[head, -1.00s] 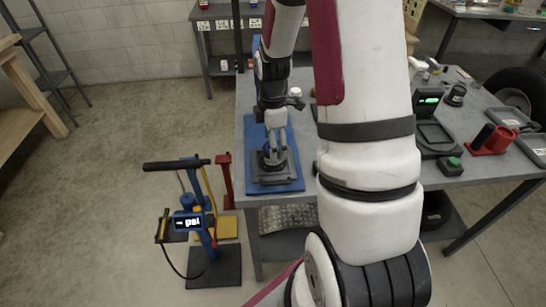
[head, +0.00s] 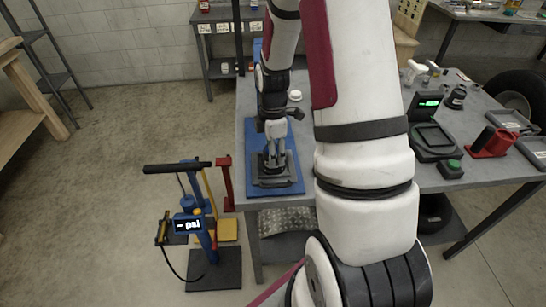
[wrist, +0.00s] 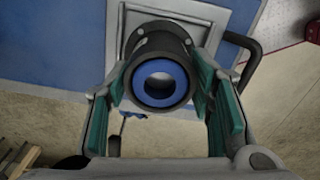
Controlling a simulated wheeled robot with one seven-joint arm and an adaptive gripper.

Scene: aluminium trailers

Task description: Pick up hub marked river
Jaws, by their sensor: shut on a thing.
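A dark hub (wrist: 160,82) with a blue ring around its bore sits between my fingers in the wrist view. My gripper (wrist: 163,105) is shut on it, with a teal-padded finger on each side. In the head view my gripper (head: 275,152) points down over a grey plate (head: 274,182) on a blue mat (head: 292,184) at the bench's left end. The hub is mostly hidden there. I cannot read any marking on it, nor tell whether it still touches the plate.
The grey bench (head: 246,150) carries a scale (head: 430,140) with a green display and a red holder (head: 492,141) on the right. A blue floor pump (head: 206,240) and a red stand (head: 226,182) are on the floor left of the bench. Open floor lies further left.

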